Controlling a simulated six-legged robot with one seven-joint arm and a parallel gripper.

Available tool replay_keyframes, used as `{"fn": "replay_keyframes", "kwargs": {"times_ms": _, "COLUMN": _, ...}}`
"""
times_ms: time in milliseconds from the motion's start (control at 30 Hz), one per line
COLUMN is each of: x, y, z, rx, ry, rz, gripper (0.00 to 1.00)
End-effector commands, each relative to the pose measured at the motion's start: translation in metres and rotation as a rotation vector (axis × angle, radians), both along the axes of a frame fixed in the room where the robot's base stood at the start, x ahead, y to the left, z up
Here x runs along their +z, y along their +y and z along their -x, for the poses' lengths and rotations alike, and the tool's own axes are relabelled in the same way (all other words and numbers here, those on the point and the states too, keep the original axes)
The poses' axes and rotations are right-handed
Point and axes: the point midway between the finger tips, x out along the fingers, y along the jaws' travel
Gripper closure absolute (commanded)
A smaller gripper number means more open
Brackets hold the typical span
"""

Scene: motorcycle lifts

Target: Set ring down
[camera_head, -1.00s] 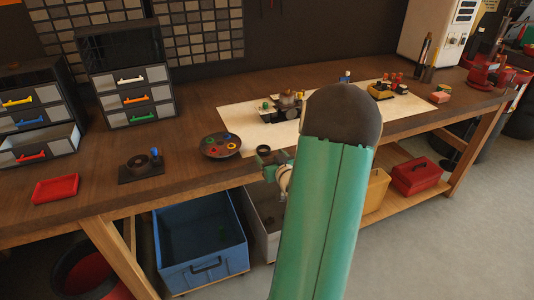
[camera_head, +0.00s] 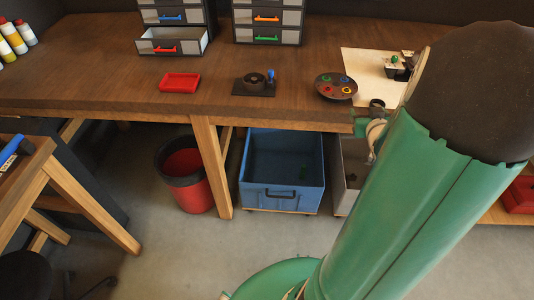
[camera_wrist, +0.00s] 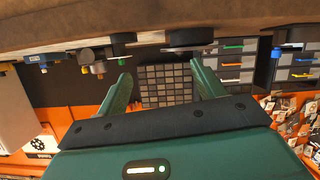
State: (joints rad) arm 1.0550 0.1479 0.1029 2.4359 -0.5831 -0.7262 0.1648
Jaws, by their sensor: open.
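My gripper (camera_wrist: 163,86) shows in the wrist view with its two green fingers spread apart and nothing between them. In the head view my large green arm hides it. A dark round dish (camera_head: 336,87) on the workbench holds several small coloured rings, among them red, yellow, green and blue ones. To its left, a dark round piece with a ring-like top (camera_head: 254,80) sits on a flat black base beside a blue knob. I cannot tell which ring the task means. The wrist view looks upside down, with the bench edge above the fingers.
The wooden workbench (camera_head: 110,62) carries a red tray (camera_head: 180,82), drawer units (camera_head: 172,46) and a pale board (camera_head: 372,66). A small fixture (camera_head: 376,106) is at its front edge. Below stand a blue bin (camera_head: 282,195) and a red bucket (camera_head: 186,175). A wooden stand (camera_head: 85,200) is at left.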

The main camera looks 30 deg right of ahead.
Motion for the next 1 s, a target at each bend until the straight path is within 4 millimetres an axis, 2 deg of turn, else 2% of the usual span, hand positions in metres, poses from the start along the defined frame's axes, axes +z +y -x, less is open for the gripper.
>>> {"fn": "replay_keyframes", "kwargs": {"times_ms": 33, "x": 0.015, "y": 0.021, "z": -0.015, "rx": 0.018, "ry": 0.04, "rz": 0.011, "gripper": 0.31}}
{"fn": "replay_keyframes", "kwargs": {"times_ms": 167, "x": 0.04, "y": 0.072, "z": -0.032, "rx": 0.032, "ry": 0.156, "rz": -0.004, "gripper": 0.31}}
{"fn": "replay_keyframes", "kwargs": {"times_ms": 267, "x": 0.058, "y": 0.117, "z": -0.035, "rx": 0.05, "ry": 0.234, "rz": -0.03, "gripper": 0.31}}
{"fn": "replay_keyframes", "kwargs": {"times_ms": 367, "x": 0.073, "y": 0.167, "z": -0.03, "rx": 0.084, "ry": 0.309, "rz": -0.067, "gripper": 0.31}}
{"fn": "replay_keyframes", "kwargs": {"times_ms": 467, "x": 0.086, "y": 0.219, "z": -0.016, "rx": 0.133, "ry": 0.384, "rz": -0.118, "gripper": 0.31}}
{"fn": "replay_keyframes", "kwargs": {"times_ms": 567, "x": 0.096, "y": 0.272, "z": 0.007, "rx": 0.204, "ry": 0.462, "rz": -0.172, "gripper": 0.31}}
{"fn": "replay_keyframes", "kwargs": {"times_ms": 600, "x": 0.1, "y": 0.292, "z": 0.019, "rx": 0.238, "ry": 0.495, "rz": -0.195, "gripper": 0.31}}
{"fn": "replay_keyframes", "kwargs": {"times_ms": 700, "x": 0.105, "y": 0.336, "z": 0.05, "rx": 0.323, "ry": 0.575, "rz": -0.246, "gripper": 0.31}}
{"fn": "replay_keyframes", "kwargs": {"times_ms": 833, "x": 0.109, "y": 0.369, "z": 0.082, "rx": 0.406, "ry": 0.653, "rz": -0.29, "gripper": 0.31}}
{"fn": "replay_keyframes", "kwargs": {"times_ms": 867, "x": 0.109, "y": 0.373, "z": 0.086, "rx": 0.417, "ry": 0.664, "rz": -0.295, "gripper": 0.28}}
{"fn": "replay_keyframes", "kwargs": {"times_ms": 1000, "x": 0.109, "y": 0.38, "z": 0.095, "rx": 0.436, "ry": 0.687, "rz": -0.305, "gripper": 0.27}}
